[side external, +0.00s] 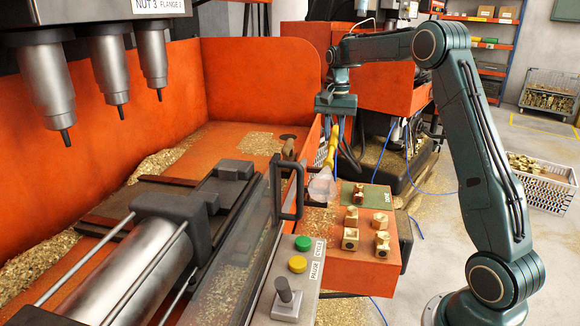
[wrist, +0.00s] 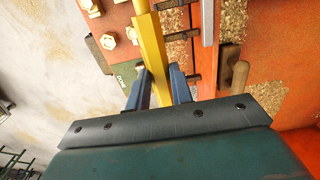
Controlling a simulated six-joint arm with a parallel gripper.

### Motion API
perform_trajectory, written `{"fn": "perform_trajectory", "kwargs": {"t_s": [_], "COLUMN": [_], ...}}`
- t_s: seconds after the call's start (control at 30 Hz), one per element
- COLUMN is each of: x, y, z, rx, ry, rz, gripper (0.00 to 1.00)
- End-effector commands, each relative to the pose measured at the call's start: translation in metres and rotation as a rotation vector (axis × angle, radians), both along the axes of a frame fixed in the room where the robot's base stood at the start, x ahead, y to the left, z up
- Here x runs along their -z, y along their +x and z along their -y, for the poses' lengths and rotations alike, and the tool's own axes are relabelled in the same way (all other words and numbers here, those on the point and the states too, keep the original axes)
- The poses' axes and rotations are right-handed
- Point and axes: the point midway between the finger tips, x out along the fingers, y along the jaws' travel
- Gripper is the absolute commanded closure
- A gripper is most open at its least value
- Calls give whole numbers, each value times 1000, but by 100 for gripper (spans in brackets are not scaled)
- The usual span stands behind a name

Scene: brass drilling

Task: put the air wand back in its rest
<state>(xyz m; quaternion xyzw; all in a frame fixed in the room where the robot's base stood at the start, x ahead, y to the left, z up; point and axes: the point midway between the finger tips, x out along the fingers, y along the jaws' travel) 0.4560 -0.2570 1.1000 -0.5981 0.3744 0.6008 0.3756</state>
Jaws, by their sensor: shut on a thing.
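My gripper (side external: 332,133) is above the strip between the machine's orange bed and the small orange side table. It is shut on the yellow air wand (side external: 331,147), which hangs down at a slight tilt. A pale, see-through fan shape (side external: 322,182) shows at the wand's lower end, close above the table; I cannot tell whether it touches. In the wrist view the yellow wand (wrist: 153,57) runs up the picture between the blue fingers (wrist: 160,88). Its tip is outside that view. I cannot make out the wand's rest in either view.
Several brass fittings (side external: 381,244) and a green mat (side external: 375,196) are on the orange side table (side external: 388,270). A black door handle (side external: 291,190) stands close left of the wand. A wooden handle (side external: 288,148) rises behind it. Brass chips (side external: 259,143) lie on the bed.

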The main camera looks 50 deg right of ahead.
Motion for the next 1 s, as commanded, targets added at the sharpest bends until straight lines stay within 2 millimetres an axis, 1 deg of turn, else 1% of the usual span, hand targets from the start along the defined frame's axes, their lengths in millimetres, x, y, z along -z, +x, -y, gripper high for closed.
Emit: {"fn": "perform_trajectory", "kwargs": {"t_s": [0.17, 0.37, 0.8, 1.0], "x": [-1, -5, -29, -38], "y": [2, 9, 39, 49], "z": [1, 6, 29, 37], "rx": [0, -1, 0, 0], "ry": [-1, -3, -4, -3], "rz": [2, 1, 1, 3], "gripper": [100, 100, 100, 100]}}
